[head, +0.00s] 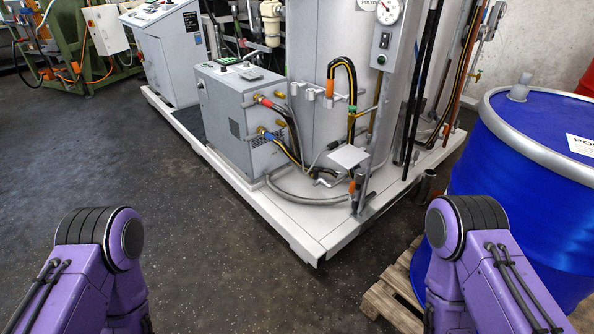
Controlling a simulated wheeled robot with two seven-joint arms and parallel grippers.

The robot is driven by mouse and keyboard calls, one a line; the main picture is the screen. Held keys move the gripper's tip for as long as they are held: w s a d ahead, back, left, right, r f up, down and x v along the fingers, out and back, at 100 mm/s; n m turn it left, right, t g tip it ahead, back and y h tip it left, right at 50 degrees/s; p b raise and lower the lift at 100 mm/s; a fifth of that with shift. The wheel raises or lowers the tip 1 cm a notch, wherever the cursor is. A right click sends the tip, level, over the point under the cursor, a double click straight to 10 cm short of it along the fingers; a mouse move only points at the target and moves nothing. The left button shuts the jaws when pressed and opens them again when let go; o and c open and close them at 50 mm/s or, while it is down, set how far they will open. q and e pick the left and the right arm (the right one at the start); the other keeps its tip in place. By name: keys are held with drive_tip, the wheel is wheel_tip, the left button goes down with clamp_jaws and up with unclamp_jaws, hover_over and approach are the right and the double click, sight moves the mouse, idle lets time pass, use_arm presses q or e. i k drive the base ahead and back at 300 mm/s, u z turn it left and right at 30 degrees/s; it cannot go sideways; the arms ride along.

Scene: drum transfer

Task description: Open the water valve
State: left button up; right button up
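No part is clearly labelled as the water valve, so I cannot tell which one it is. A grey box unit (232,118) carries two brass fittings on its right face, the upper one with a red part (264,101) and the lower one with a blue part (264,132). Hoses run from them. To the right, a black-and-yellow looped hose (345,66) hangs before a large pale tank (312,35), with orange and green fittings near it. My two purple arms show at the bottom left and bottom right, apart from the equipment. Both grippers are out of view.
The equipment stands on a white raised platform (316,243) with a front corner edge. A blue drum (530,190) stands on a wooden pallet (397,299) at the right. Hoses lie low on the platform. The dark floor (215,255) in front is clear.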

sight(315, 177)
drive_tip(key=u, duration=0.3)
drive_tip(key=i, duration=0.85)
drive_tip(key=z, duration=0.7)
drive_tip(key=i, duration=0.55)
drive_tip(key=z, duration=0.65)
drive_tip(key=i, duration=0.55)
